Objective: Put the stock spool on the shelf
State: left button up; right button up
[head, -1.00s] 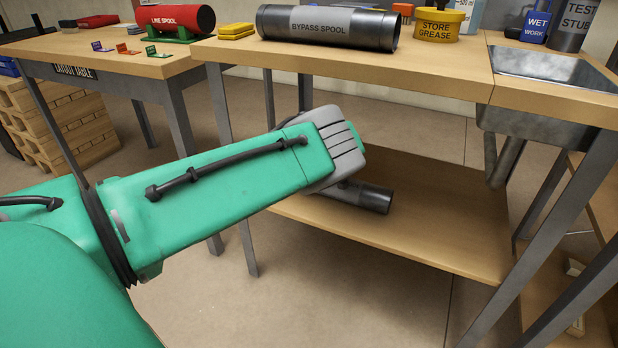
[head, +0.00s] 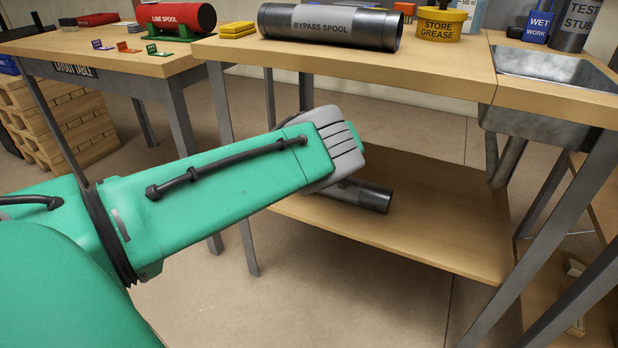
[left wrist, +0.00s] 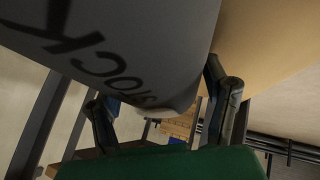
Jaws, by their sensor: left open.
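The stock spool (head: 363,196) is a dark grey pipe lying on the wooden lower shelf (head: 440,215) under the bench. In the head view only its right end shows; my green left arm covers the rest. In the left wrist view the spool (left wrist: 130,45) fills the upper left, very close, with its STOCK lettering upside down. My left gripper (left wrist: 158,95) is open, its two dark fingers near the spool's end. I cannot tell whether they touch it. The head view hides this gripper behind my arm. My right gripper is in neither view.
On the bench above stand the bypass spool (head: 375,30) and a yellow grease tub (head: 440,24). A metal sink (head: 555,68) is at the right. The red line spool (head: 178,18) is on the layout table. Bench legs (head: 221,105) flank the shelf, whose right part is clear.

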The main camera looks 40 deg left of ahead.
pick_arm(q)
jog(key=o, duration=0.6)
jog(key=shift+c, duration=0.2)
jog(key=shift+s+f, duration=0.1)
jog(key=shift+f, duration=0.05)
jog(key=shift+d+r, duration=0.3)
jog(key=shift+r, duration=0.15)
jog(key=shift+v, duration=3.35)
